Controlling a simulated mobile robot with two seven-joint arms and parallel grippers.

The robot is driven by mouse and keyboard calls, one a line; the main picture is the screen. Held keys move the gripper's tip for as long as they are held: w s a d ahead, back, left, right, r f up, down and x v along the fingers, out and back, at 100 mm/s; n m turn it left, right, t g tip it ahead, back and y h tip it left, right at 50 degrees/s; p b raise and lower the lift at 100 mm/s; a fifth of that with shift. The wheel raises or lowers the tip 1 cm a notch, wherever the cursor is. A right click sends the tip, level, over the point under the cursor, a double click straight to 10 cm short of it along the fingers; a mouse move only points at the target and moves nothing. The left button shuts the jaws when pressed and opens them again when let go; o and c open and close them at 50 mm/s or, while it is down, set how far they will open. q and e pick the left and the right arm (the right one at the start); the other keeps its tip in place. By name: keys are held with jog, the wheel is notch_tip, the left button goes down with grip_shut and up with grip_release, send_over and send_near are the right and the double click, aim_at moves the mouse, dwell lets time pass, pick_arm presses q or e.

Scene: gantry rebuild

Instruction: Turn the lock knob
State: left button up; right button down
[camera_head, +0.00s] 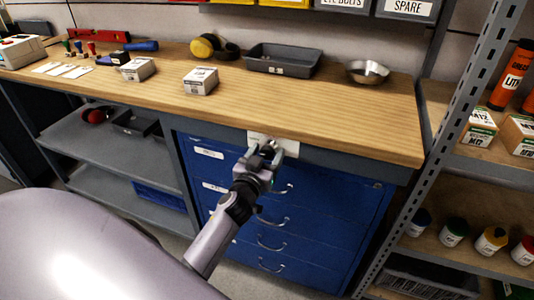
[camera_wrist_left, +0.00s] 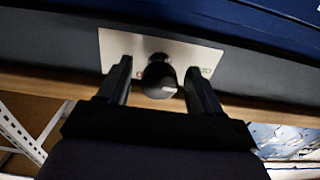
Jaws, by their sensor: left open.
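The lock knob (camera_wrist_left: 159,76) is a dark round knob on a pale metal plate (camera_wrist_left: 190,48) in the left wrist view. In the head view the plate (camera_head: 258,137) sits on the bench front, just under the wooden top, and the knob is largely hidden by my gripper. My left gripper (camera_wrist_left: 157,88) is open, with one finger on each side of the knob. A gap shows between the knob and each finger. My left gripper (camera_head: 266,157) also shows at the plate in the head view. My right gripper is in neither view.
The wooden bench top (camera_head: 300,110) overhangs the blue drawer cabinet (camera_head: 290,215), whose drawers have curved metal handles. On the bench stand a grey tray (camera_head: 284,59), a metal bowl (camera_head: 367,71) and small white boxes (camera_head: 201,81). A metal shelf upright (camera_head: 452,135) stands at right.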

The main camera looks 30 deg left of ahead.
pick_arm(q)
jog(key=shift+w+a, duration=0.1)
jog(key=shift+w, duration=0.15)
jog(key=c, duration=1)
jog(key=shift+c, duration=0.2)
